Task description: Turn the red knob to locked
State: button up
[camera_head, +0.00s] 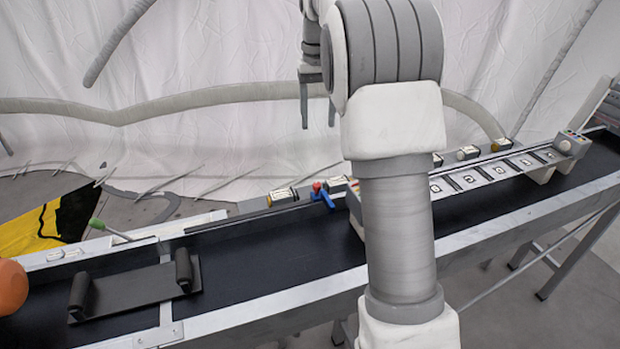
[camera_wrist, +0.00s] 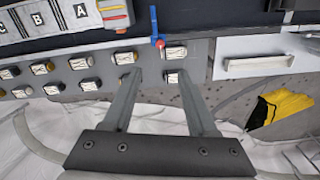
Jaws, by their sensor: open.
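A small red knob-like part (camera_head: 317,186) shows on a blue piece (camera_head: 322,197) at the far edge of the black conveyor. My gripper (camera_head: 318,125) hangs above and behind this spot, fingers down, open and empty. In the wrist view my gripper (camera_wrist: 160,73) has its fingertips over the grey panel, below the blue piece and apart from it. A white label (camera_wrist: 173,77) shows between the fingers.
Several labelled switches line the grey panel (camera_wrist: 62,76). A lettered strip (camera_head: 492,170) stands on the conveyor at right. A black tray (camera_head: 135,289) and an orange round object (camera_head: 12,287) are at left. A green-tipped lever (camera_head: 97,224) sticks up nearby.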

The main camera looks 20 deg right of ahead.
aim_at(317, 184)
notch_tip(317, 184, down, 17)
jog(key=b, duration=0.3)
jog(key=shift+f+b, duration=0.1)
jog(key=shift+b, duration=0.2)
grip_shut()
